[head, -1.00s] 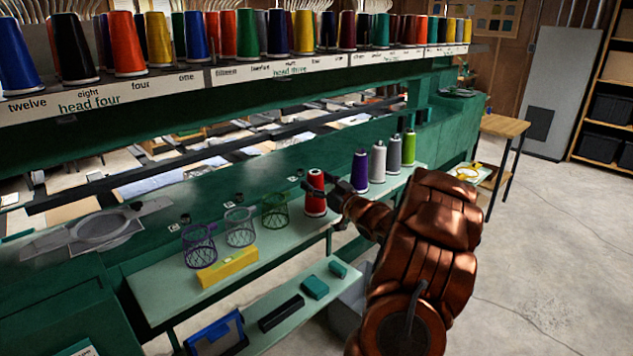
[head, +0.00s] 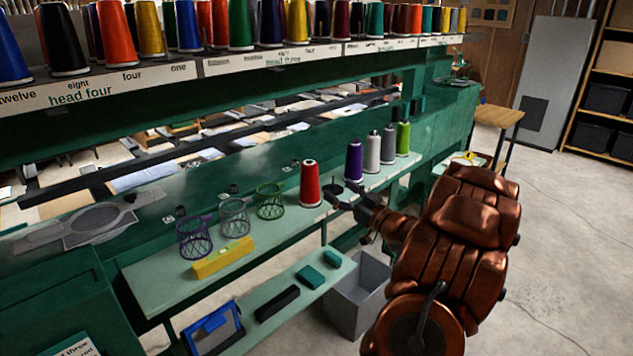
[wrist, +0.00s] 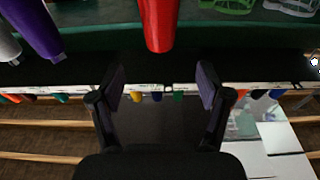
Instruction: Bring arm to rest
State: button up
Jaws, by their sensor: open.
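My gripper (head: 345,196) is open and empty at the front edge of the pale green shelf (head: 150,283), just right of a red thread cone (head: 310,184) in the head view. The red cone stands upright on the shelf, apart from the fingers. In the wrist view the two fingers of my gripper (wrist: 160,88) are spread wide with nothing between them. The red cone (wrist: 158,22) shows beyond the fingertips there. My copper-coloured arm reaches in from the lower right of the head view.
Purple (head: 353,161), white (head: 372,153), grey (head: 388,145) and lime (head: 403,138) cones stand right of the red one. Wire baskets (head: 235,223) and a yellow level (head: 222,258) lie left. A grey bin (head: 358,295) stands below. The floor at right is clear.

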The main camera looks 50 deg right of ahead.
jog(key=w+g, duration=0.1)
jog(key=w, duration=0.1)
jog(key=w+a+g+h, duration=0.1)
jog(key=w, duration=0.1)
jog(key=shift+w+a+f+g+h, duration=0.2)
jog(key=shift+w+g+h, duration=0.1)
jog(key=shift+w, duration=0.05)
jog(key=w+a+g, duration=0.1)
jog(key=w+a+g+h+p, duration=0.1)
jog(key=shift+w+a+f+g, duration=0.25)
jog(key=shift+w+f+g, duration=0.05)
jog(key=shift+g, duration=0.1)
jog(key=s+a+f+m+g+p, duration=0.1)
jog(key=s+a+g, duration=0.65)
jog(key=a, duration=0.65)
jog(key=s+a+f+g+p, duration=0.1)
jog(key=s+a+g, duration=0.3)
jog(key=s+a, duration=0.85)
jog(key=s+a+n+g+y, duration=0.1)
jog(key=s+a+g+y, duration=0.2)
jog(key=s+a, duration=1)
jog(key=shift+s+r+g, duration=0.2)
jog(key=shift+s+g, duration=0.3)
jog(key=shift+g, duration=0.35)
